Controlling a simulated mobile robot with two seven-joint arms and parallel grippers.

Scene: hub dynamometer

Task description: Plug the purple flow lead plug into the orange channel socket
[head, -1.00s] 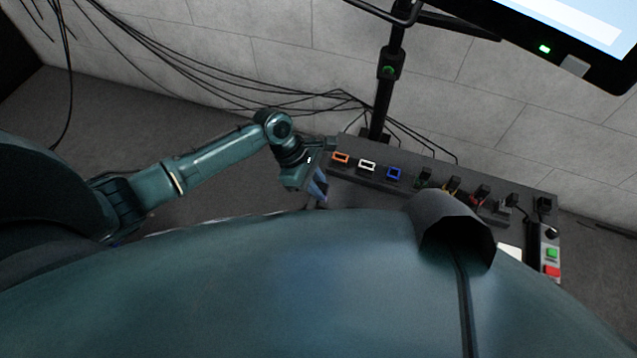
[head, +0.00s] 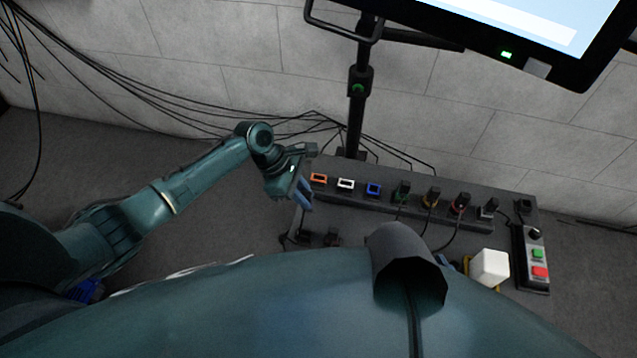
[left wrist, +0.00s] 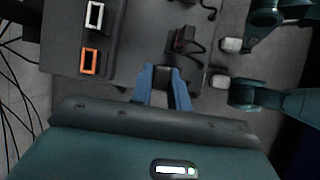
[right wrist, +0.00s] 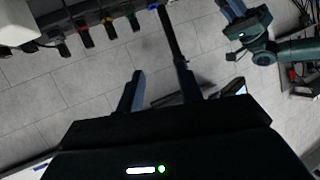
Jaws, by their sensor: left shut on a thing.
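The orange channel socket (head: 319,179) is at the left end of a row on the dark bench; it also shows in the left wrist view (left wrist: 89,62). My left gripper (head: 303,196) is just in front and left of it, apart from it in the wrist view. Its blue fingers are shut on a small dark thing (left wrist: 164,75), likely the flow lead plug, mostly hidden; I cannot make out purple. My right gripper (right wrist: 160,80) is open and empty in its own wrist view; I cannot make it out in the head view.
White (head: 345,184) and blue (head: 373,190) sockets stand beside the orange one, then several plugged leads. A dark plug with red (left wrist: 183,38) lies on the bench. A post (head: 357,110) rises behind. A white block (head: 489,267) and button box (head: 535,258) are at right.

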